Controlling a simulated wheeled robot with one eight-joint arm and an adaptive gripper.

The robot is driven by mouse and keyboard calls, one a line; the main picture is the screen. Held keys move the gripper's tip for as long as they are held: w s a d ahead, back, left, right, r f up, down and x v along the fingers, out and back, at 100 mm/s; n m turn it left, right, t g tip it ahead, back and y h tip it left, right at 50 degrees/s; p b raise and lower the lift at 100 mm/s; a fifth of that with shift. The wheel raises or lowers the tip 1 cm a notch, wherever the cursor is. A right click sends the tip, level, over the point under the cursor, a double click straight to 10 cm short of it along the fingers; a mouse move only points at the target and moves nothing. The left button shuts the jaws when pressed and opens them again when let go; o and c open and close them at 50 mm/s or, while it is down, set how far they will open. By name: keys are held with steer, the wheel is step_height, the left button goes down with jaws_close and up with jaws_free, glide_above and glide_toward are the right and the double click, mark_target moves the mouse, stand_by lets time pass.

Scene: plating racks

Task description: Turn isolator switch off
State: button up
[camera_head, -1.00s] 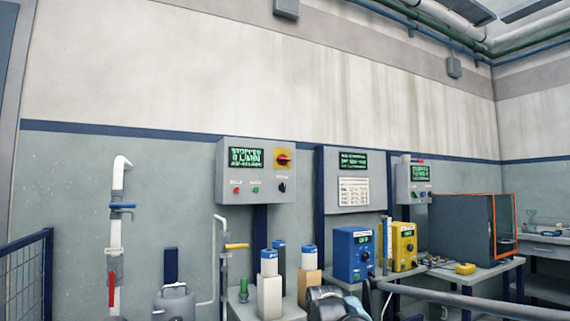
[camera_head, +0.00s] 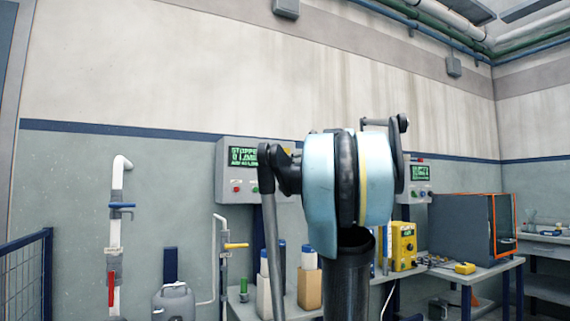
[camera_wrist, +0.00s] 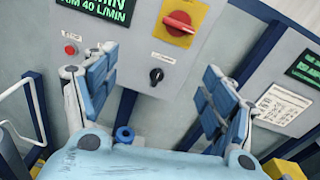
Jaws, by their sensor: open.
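The isolator switch is a red rotary handle (camera_wrist: 179,23) on a yellow plate (camera_wrist: 200,10), on the front of a grey control box (camera_wrist: 124,48). Its handle lies roughly along the panel's horizontal in the wrist view. In the head view my arm hides the switch, while the left part of the grey box (camera_head: 224,172) still shows. My gripper (camera_wrist: 160,76) is open and empty, its blue-padded fingers spread wide. The switch shows beyond and above the gap between the fingers, apart from them.
A black knob (camera_wrist: 156,76) and a red button (camera_wrist: 70,49) sit on the same box. A second panel (camera_wrist: 287,105) with a paper sheet is to the right. A bench below holds bottles and a yellow unit (camera_head: 404,247).

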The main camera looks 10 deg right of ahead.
mark_target(284, 158)
steer(key=w+a+r+m, duration=0.1)
steer(key=w, duration=0.7)
steer(key=w+a+r, duration=0.1)
steer(key=w+a, duration=0.1)
steer(key=w, duration=0.7)
steer(key=shift+w+a+r+m+t, duration=0.2)
steer(key=shift+w+a+m+t, duration=0.1)
steer(key=shift+m+t, duration=0.1)
steer(key=c, duration=1)
